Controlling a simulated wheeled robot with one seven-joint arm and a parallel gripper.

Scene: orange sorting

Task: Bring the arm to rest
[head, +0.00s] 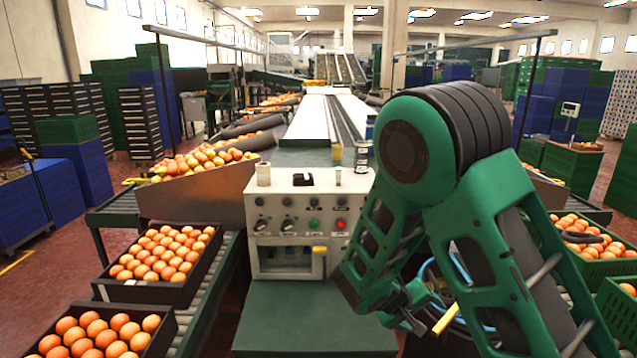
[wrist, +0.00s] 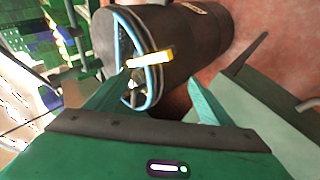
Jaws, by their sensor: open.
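My gripper (wrist: 158,92) shows in the wrist view with its two teal fingers spread apart and nothing held between them. In the head view my green arm is folded on the right side, bent at a high elbow. Its wrist end hangs low, to the right of the white control panel (head: 297,229). The fingertips are hard to make out in the head view. Past the fingers in the wrist view is a dark cylinder (wrist: 200,30) with a blue hoop and a yellow piece at its end.
Black crates of oranges (head: 205,268) stand on rollers at the left. A green crate of oranges (head: 577,262) stands at the right, partly behind my arm. A green ledge (head: 300,310) below the panel is bare. A jar (head: 361,157) stands at the panel's back edge.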

